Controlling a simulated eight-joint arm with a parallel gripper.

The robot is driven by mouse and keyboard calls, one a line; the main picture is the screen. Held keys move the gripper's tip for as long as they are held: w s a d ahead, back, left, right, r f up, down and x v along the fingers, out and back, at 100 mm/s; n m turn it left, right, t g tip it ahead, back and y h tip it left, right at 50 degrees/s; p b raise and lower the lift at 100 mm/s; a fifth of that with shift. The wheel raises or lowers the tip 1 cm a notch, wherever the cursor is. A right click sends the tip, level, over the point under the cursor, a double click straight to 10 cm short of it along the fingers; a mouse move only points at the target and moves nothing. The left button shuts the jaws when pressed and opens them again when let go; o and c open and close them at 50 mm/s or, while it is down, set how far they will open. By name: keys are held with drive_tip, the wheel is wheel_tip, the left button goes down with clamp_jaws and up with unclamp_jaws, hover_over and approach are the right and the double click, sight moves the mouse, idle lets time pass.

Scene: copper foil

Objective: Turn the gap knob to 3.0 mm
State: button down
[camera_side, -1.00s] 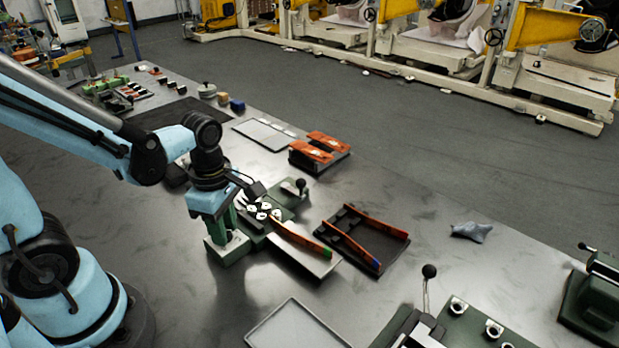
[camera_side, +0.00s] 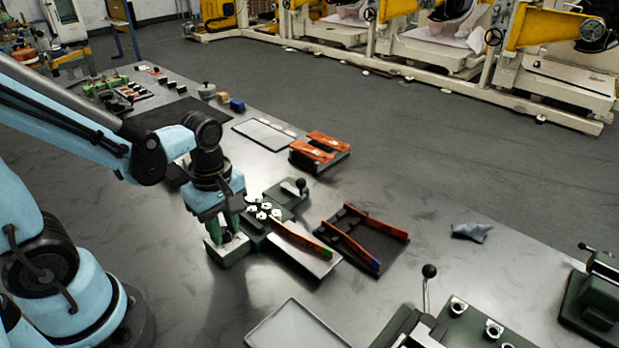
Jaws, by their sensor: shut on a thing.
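My gripper (camera_side: 224,222) points down over the left end of a green bench fixture (camera_side: 234,250). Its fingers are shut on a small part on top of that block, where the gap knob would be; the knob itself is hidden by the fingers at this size. I cannot read any scale or gap value. Several white round rollers or discs (camera_side: 262,211) sit on the fixture just right of my gripper. An orange strip with a green end (camera_side: 300,238) lies from the fixture across a grey plate (camera_side: 322,262).
A dark tray (camera_side: 392,240) with orange-handled strips lies to the right. An empty grey tray (camera_side: 262,333) is at the front. A grey cloth (camera_side: 471,232) lies far right. Bare table surrounds the fixture's front.

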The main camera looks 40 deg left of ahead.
drive_tip(key=m, duration=0.4)
drive_tip(key=shift+m, duration=0.3)
drive_tip(key=m, duration=0.3)
drive_tip(key=shift+m, duration=0.3)
drive_tip(key=m, duration=1.4)
drive_tip(key=shift+m, duration=0.3)
drive_tip(key=m, duration=0.3)
drive_tip(key=shift+m, duration=2.2)
